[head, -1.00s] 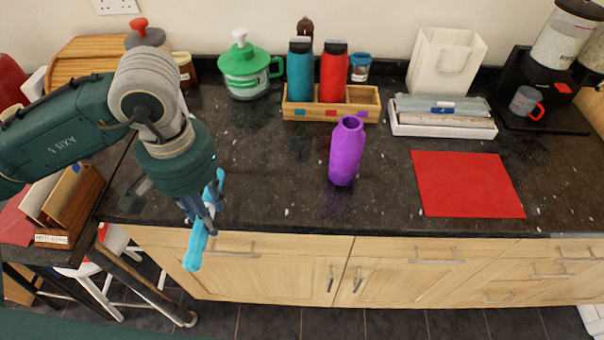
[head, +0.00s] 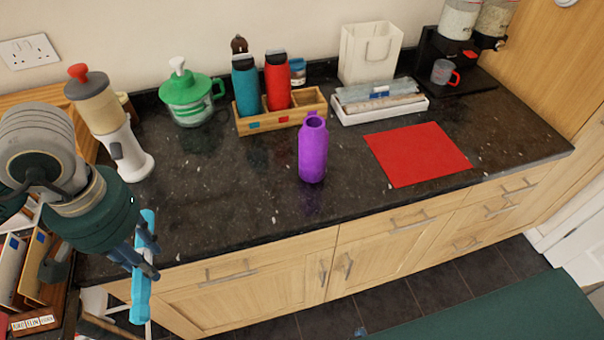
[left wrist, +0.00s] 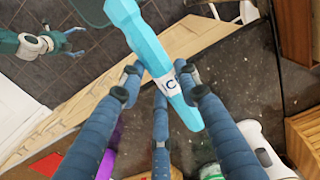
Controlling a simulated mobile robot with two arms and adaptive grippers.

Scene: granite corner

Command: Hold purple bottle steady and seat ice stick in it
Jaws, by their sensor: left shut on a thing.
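The purple bottle (head: 313,155) stands upright and open-topped on the dark granite counter, near its front edge. My left gripper (head: 148,256) is shut on the light-blue ice stick (head: 141,292), left of the bottle and at the counter's front edge. The stick hangs steeply, apart from the bottle. In the left wrist view the stick (left wrist: 150,45), marked with a "C", lies between the fingers, and a bit of purple (left wrist: 107,152) shows below. My right gripper (left wrist: 72,42) appears in the left wrist view with fingers spread and empty, away from the bottle.
Behind the bottle is a wooden caddy (head: 252,126) with a teal bottle (head: 245,85) and a red bottle (head: 277,82). A red mat (head: 418,154) lies to the right. A green-lidded jar (head: 190,100) and a white appliance (head: 127,150) stand left. Counter around the purple bottle is clear.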

